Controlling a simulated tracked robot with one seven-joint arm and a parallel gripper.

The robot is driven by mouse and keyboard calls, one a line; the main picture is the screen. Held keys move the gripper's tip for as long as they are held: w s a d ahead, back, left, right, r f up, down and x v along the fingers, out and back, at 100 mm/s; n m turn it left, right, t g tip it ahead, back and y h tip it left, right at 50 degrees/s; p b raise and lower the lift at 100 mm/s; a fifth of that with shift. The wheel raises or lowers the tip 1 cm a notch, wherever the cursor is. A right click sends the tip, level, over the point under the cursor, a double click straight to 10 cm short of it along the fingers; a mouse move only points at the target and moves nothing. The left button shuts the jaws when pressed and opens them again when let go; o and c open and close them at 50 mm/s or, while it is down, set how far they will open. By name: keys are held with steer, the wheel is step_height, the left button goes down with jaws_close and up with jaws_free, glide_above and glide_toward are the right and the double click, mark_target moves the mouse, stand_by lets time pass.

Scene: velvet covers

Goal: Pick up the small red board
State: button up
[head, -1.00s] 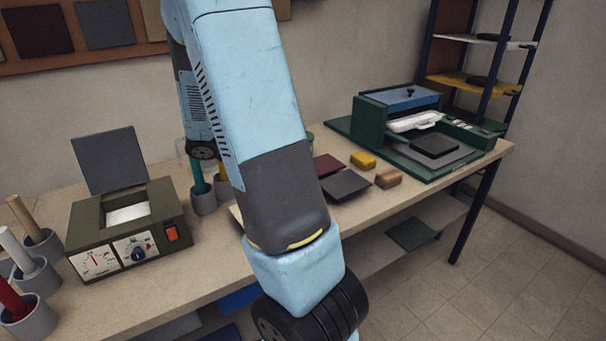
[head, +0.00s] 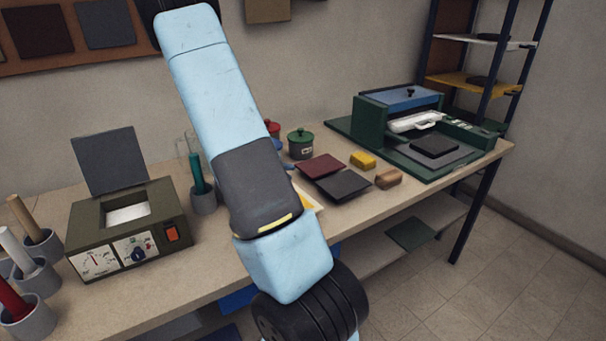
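The small red board (head: 320,166) is a flat, dark red square lying on the workbench, right of my arm. A dark grey board (head: 343,185) of similar size lies just in front of it, close against or slightly overlapping its near edge; I cannot tell which. My blue and black arm rises across the middle of the head view and leaves at the top. My gripper is outside the picture, so its opening and contents are hidden.
A yellow block (head: 362,160) and a brown block (head: 388,178) lie right of the boards. A green-lidded jar (head: 301,145) stands behind them. A green press (head: 400,120) fills the bench's right end. An olive device with raised lid (head: 125,225) stands left.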

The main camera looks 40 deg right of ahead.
mark_target(303, 172)
steer(key=shift+x, duration=3.15)
jaws_close()
steer(key=shift+r, duration=0.15)
steer(key=shift+r, duration=1.15)
steer(key=v, duration=1.5)
steer(key=shift+a+f, duration=0.15)
steer(key=shift+f, duration=0.25)
